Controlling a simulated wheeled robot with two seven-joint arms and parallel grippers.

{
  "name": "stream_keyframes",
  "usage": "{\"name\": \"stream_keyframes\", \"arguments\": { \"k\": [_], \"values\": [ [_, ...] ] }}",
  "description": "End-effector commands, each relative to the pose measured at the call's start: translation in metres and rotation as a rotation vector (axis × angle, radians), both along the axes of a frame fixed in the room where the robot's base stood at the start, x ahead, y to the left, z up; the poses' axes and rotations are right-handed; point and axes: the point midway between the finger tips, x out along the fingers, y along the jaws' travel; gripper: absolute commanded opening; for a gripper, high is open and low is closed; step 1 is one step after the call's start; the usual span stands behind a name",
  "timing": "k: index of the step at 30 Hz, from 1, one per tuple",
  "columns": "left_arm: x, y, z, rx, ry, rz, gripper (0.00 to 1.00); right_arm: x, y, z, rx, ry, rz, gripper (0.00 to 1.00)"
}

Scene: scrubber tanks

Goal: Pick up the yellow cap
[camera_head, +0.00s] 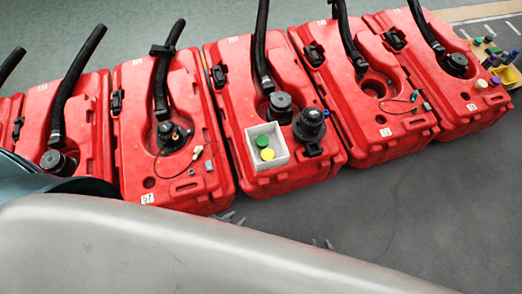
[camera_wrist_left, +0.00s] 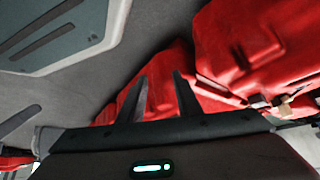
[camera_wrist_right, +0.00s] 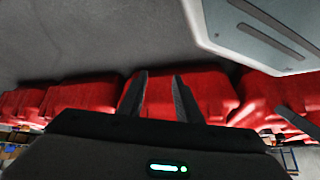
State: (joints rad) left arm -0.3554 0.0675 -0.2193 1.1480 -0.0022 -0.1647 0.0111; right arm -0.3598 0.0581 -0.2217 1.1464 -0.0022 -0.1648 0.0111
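The yellow cap (camera_head: 267,154) lies in a small white open box (camera_head: 251,153) on top of a red tank, beside a green cap (camera_head: 262,140). My left gripper (camera_wrist_left: 160,84) is open with nothing between its fingers, facing red tank sides. My right gripper (camera_wrist_right: 159,82) is also open and empty, facing a row of red tanks. In the head view, only small fingertips of the left gripper (camera_head: 234,218) and right gripper (camera_head: 322,243) show past my grey body, below the tanks and apart from the box. Neither wrist view shows the yellow cap.
A black capped fitting (camera_head: 309,127) stands close to the right of the box. Black hoses (camera_head: 260,45) rise from the red tanks (camera_head: 180,180). Coloured small parts (camera_head: 491,55) sit at the far right. The grey floor (camera_head: 400,195) in front of the tanks is clear.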

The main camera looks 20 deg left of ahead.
Motion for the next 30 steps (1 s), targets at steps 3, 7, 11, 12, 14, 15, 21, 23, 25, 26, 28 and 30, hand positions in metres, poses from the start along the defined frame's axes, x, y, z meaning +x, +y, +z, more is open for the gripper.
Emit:
{"name": "stream_keyframes", "arguments": {
  "k": [3, 7, 11, 12, 14, 15, 21, 23, 25, 26, 28, 30],
  "values": [
    [-0.002, -0.001, -0.001, 0.0, 0.003, -0.001, 0.31, 0.0, -0.004, 0.0, -0.005, 0.0, 0.002, 0.31],
    [-0.004, -0.002, -0.001, -0.001, 0.005, 0.0, 0.31, 0.0, -0.008, -0.001, -0.011, 0.0, 0.003, 0.31],
    [-0.004, -0.004, -0.001, -0.004, 0.006, -0.001, 0.31, 0.002, -0.011, 0.0, -0.013, -0.002, 0.002, 0.31],
    [-0.004, -0.005, -0.001, -0.005, 0.006, -0.001, 0.31, 0.002, -0.011, 0.0, -0.013, -0.003, 0.002, 0.31],
    [-0.004, -0.007, -0.001, -0.008, 0.006, 0.0, 0.36, 0.004, -0.01, 0.0, -0.012, -0.005, 0.002, 0.31],
    [-0.002, -0.008, 0.0, -0.009, 0.003, -0.001, 0.46, 0.007, -0.007, 0.001, -0.009, -0.008, 0.001, 0.31],
    [0.018, -0.009, -0.001, -0.005, -0.007, -0.016, 0.55, 0.012, -0.004, -0.001, -0.004, -0.017, 0.002, 0.31],
    [0.031, -0.012, -0.001, -0.005, -0.012, -0.027, 0.55, 0.017, -0.002, -0.002, -0.002, -0.024, 0.003, 0.31],
    [0.05, -0.016, 0.001, -0.004, -0.019, -0.046, 0.55, 0.024, -0.001, -0.001, -0.001, -0.035, 0.004, 0.31],
    [0.06, -0.019, 0.003, -0.004, -0.022, -0.057, 0.55, 0.028, 0.0, -0.001, 0.001, -0.041, 0.005, 0.31],
    [0.084, -0.026, 0.008, -0.003, -0.029, -0.088, 0.55, 0.036, 0.003, 0.001, 0.004, -0.057, 0.007, 0.31],
    [0.108, -0.038, 0.017, -0.006, -0.036, -0.128, 0.55, 0.046, 0.006, 0.005, 0.008, -0.073, 0.01, 0.31]
  ]
}}
